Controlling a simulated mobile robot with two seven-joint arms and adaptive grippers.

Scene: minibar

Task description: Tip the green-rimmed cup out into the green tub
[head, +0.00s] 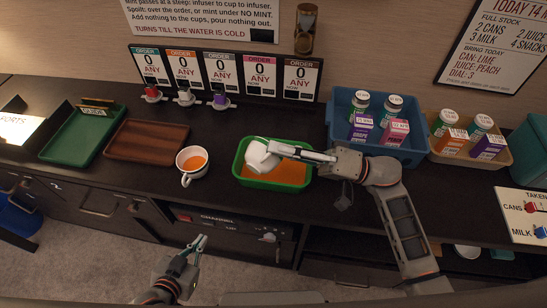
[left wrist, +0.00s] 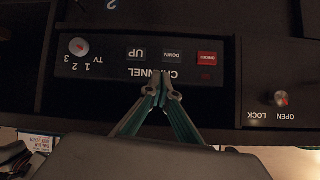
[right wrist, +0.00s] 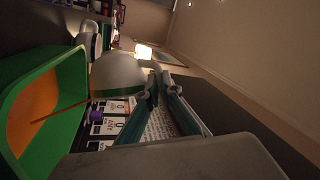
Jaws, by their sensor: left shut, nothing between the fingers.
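The white cup (head: 258,159) is tipped over the green tub (head: 239,172) in the head view. In the right wrist view the cup (right wrist: 117,74) shows a thin green band, and a thin orange stream runs from it towards the tub (right wrist: 68,72). Orange liquid covers the tub's floor. My right gripper (head: 275,148) is shut on the cup at its handle side, holding it in the air. My left gripper (head: 201,243) is shut and empty, low in front of the counter; in the left wrist view its fingertips (left wrist: 161,90) meet before the channel panel.
Another white cup (head: 187,174) with orange drink stands left of the tub. A brown tray (head: 147,143) and a green tray (head: 62,144) lie further left. A blue crate (head: 345,130) and tan basket (head: 468,158) with bottles and cartons stand right. Order cards (head: 225,72) line the back.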

